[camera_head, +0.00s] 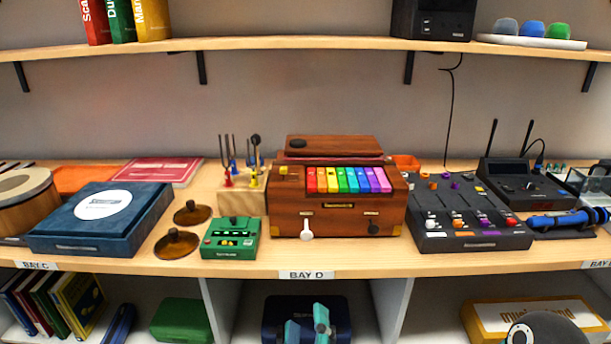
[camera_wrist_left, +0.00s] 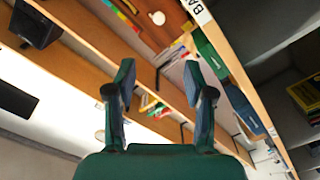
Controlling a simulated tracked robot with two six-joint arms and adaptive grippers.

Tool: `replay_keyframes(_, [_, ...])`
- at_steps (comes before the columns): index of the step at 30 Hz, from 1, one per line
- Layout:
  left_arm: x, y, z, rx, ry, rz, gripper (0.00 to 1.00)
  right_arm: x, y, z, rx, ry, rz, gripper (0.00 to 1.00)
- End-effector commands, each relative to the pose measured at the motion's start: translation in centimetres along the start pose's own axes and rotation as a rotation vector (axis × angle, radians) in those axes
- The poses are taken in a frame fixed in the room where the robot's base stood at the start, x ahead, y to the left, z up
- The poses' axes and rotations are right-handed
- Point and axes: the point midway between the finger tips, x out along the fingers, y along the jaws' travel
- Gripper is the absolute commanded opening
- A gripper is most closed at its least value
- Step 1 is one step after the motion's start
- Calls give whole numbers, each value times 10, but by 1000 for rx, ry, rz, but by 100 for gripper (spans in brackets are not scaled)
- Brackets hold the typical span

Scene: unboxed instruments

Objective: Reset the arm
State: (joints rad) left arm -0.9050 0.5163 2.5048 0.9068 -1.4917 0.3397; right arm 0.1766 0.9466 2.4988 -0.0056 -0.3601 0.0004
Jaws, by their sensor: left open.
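My left gripper (camera_head: 306,325) shows at the bottom of the head view, just right of centre. Its two teal fingers stand apart, below the front edge of the workbench and in front of the lower shelf. In the left wrist view my left gripper (camera_wrist_left: 158,80) is open, with nothing between its fingers. The wrist view is tilted, with the shelves running diagonally. My right gripper is not in view.
On the workbench (camera_head: 270,263) stand a wooden music box (camera_head: 340,222) with rainbow keys, a green device (camera_head: 230,238), a blue box (camera_head: 100,218), brass cymbals (camera_head: 177,243) and a black mixer (camera_head: 465,238). Below are a dark blue case (camera_head: 342,312) and a yellow box (camera_head: 485,322).

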Motion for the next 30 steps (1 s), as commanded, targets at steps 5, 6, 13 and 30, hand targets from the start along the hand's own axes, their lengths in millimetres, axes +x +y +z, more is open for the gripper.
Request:
replay_keyframes(5, [13,-21,-14,6,26,-66,53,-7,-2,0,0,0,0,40])
replay_keyframes(6, [17,-29,-18,10,32,-87,53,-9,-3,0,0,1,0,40])
replay_keyframes(13, [38,-85,-36,42,64,-236,53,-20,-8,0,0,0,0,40])
replay_keyframes(30, [-4,-329,31,91,-570,-722,53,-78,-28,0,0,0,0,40])
